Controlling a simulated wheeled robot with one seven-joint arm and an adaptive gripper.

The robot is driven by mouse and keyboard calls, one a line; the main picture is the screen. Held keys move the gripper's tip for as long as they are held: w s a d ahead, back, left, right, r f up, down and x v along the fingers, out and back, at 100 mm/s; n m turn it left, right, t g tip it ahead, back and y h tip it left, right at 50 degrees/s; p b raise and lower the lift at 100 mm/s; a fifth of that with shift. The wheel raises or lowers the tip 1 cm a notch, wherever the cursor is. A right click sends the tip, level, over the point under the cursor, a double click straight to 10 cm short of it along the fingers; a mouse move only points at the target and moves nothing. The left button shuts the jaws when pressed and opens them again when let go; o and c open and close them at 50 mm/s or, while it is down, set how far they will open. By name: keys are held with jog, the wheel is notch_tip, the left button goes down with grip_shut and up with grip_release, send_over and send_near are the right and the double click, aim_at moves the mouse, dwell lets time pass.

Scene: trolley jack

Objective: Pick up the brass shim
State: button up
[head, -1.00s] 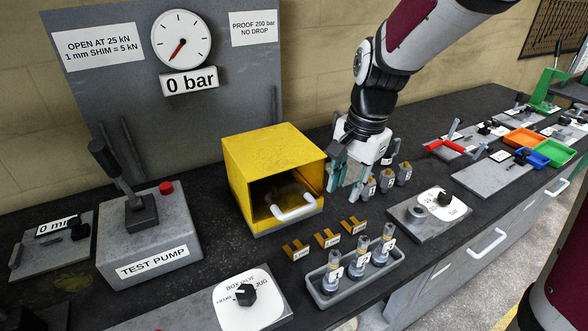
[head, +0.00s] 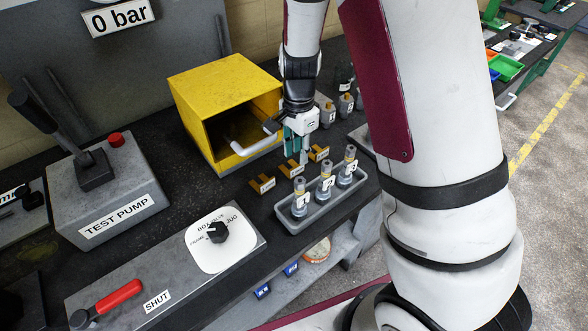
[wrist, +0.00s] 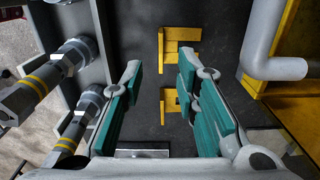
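Several small brass shims with white labels, too small to read, stand in a row on the dark bench. In the head view they are the left shim (head: 262,184), the middle shim (head: 292,170) and the right shim (head: 319,153). My gripper (head: 298,153) points down over the row, near the middle and right shims. In the wrist view, my gripper (wrist: 162,66) is open with nothing held between its teal pads. One shim (wrist: 180,52) lies beyond the fingertips. Another shim (wrist: 170,104) shows between the fingers, partly covered by the right one.
A yellow box (head: 222,80) with a grey handle (head: 257,142) stands close to the left of my gripper. A grey tray (head: 330,205) with several upright cartridges is in front of the shims. More small cylinders (head: 346,104) stand behind. The test pump (head: 105,185) is left.

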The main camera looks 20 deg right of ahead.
aim_at(297, 166)
jog(key=shift+a+f+p, duration=0.15)
jog(key=shift+f+p, duration=0.2)
jog(key=shift+f, duration=2.35)
grip_shut()
